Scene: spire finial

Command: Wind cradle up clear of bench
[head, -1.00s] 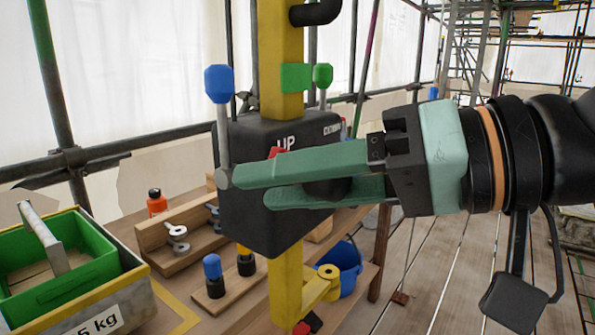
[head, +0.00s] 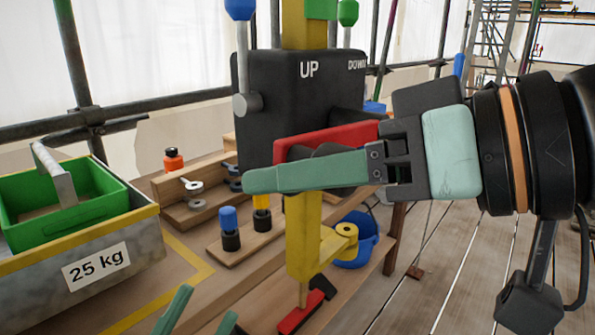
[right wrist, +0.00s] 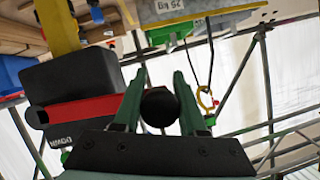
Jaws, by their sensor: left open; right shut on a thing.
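A black winch box (head: 300,90) marked UP and DOWN sits on a yellow post (head: 304,235). A red crank arm (head: 330,138) crosses its front. My right gripper (head: 300,175) is shut on the crank's black knob (right wrist: 159,107), which shows between its green fingers in the right wrist view. My left gripper (head: 202,316) is open and empty at the bottom edge, only its green fingertips showing. A green tray with a grey handle (head: 20,212), possibly the cradle, sits at the left in a yellow-rimmed grey box (head: 140,255) labelled 25 kg. Its underside clearance is hidden.
A blue-knobbed lever (head: 240,60) and a green-knobbed lever (head: 347,20) rise beside the winch. A wooden rack (head: 165,190), an orange bottle (head: 173,160) and a blue bucket (head: 358,245) stand around it. Scaffold poles run behind. The plank floor at right is clear.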

